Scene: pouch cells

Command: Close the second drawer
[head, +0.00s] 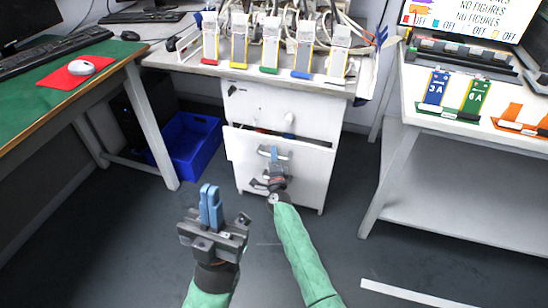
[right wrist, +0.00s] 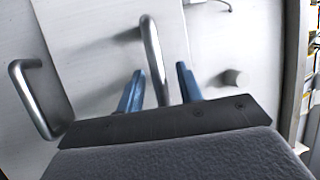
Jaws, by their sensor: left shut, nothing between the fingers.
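The white cabinet (head: 318,105) stands under the back table. Its second drawer (head: 245,150) is pulled out, with a gap showing above its front. My right gripper (head: 274,158) is at the drawer front. In the right wrist view, its blue fingers (right wrist: 158,88) are apart, one on each side of a silver bar handle (right wrist: 153,50); I cannot tell whether either touches it. My left gripper (head: 210,203) is shut and empty, raised in front of the cabinet to the left.
A blue bin (head: 190,145) stands on the floor left of the cabinet. The green-topped desk (head: 90,75) is at the left and a white table (head: 400,110) at the right. Another handle (right wrist: 35,95) and a round knob (right wrist: 237,78) show in the wrist view. The floor in front is mostly clear.

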